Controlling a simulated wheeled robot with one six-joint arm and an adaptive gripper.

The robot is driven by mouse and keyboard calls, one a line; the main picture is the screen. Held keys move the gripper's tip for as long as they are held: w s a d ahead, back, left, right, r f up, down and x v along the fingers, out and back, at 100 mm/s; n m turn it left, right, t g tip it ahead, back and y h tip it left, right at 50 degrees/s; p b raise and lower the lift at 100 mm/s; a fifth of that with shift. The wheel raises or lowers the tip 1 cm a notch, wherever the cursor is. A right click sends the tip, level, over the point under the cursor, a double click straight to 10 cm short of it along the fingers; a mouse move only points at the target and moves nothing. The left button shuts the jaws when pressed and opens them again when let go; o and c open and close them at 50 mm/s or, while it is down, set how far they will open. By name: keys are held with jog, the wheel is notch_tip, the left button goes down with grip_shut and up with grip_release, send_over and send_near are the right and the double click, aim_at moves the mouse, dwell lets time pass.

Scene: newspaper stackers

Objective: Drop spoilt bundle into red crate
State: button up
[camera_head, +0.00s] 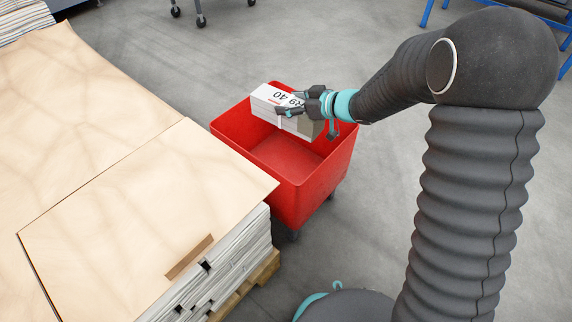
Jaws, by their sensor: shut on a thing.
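A white newspaper bundle (268,101) with dark printed marks on its top is in my gripper (292,108). My gripper is shut on the bundle, at its right part, and hides some of its top. The bundle is over the back part of the red crate (310,197). Whether its lower edge is below the crate's rim, I cannot tell for sure. The crate is open at the top, and the part of its floor that shows is bare. The bundle and my gripper hide the crate's back inner wall in part.
A tall stack of newspapers (242,250) on a wooden pallet (247,288), topped with pale boards (120,205), stands close to the crate's left side. Blue-framed furniture (427,12) stands at the top right. Grey floor (190,62) is clear behind the crate.

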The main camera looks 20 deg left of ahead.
jog(key=o, duration=1.9)
jog(key=shift+r, duration=0.15)
jog(key=shift+c, duration=0.2)
jog(key=shift+o, duration=0.2)
jog(key=shift+f, duration=0.2)
jog(key=v, duration=1.2)
